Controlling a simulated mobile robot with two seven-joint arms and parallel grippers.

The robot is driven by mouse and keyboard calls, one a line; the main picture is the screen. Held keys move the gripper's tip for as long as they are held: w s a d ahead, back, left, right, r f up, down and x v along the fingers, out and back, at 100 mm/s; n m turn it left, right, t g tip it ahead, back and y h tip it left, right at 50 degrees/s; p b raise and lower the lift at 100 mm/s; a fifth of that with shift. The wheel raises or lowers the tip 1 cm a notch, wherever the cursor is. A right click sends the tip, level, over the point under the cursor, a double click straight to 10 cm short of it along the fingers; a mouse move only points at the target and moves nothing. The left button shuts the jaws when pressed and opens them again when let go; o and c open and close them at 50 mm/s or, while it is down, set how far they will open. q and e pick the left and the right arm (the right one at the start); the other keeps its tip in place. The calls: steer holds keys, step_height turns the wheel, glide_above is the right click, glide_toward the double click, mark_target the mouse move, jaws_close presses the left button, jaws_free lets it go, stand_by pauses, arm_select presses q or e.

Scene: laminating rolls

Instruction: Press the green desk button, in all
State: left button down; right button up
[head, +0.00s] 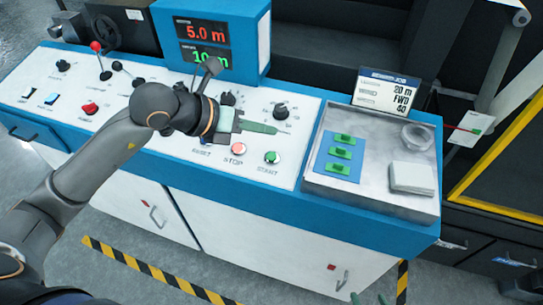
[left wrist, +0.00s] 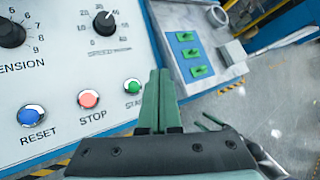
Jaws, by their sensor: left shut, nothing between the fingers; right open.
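The green START button (head: 272,157) sits on the front of the white sloped panel (head: 185,115), right of the red STOP button (head: 238,149). My left gripper (head: 284,132) is shut and empty over the panel, its fingertips behind and slightly right of the green button in the head view. In the left wrist view the green button (left wrist: 133,86) lies just left of the shut green fingers (left wrist: 159,74), which hide part of its label. Contact with the panel cannot be told. My right gripper (head: 368,299) shows only its spread fingertips at the bottom edge.
A blue RESET button (left wrist: 32,116) and black knobs (head: 280,111) are nearby. A display (head: 208,45) stands behind.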

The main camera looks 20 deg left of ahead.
mark_target(272, 157)
arm_select(q)
steer(key=f+b, duration=0.1)
steer(key=f, duration=0.1)
steer(key=w+f+b, duration=0.1)
steer(key=f+b, duration=0.1)
steer(key=f, duration=0.1)
steer(key=f+b, duration=0.2)
steer(key=shift+w+f, duration=0.2)
steer(key=shift+f, duration=0.1)
stand_by(1.1)
steer(key=shift+f, duration=0.1)
stand_by(0.5)
steer(key=shift+f+b, duration=0.3)
steer(key=shift+b, duration=0.25)
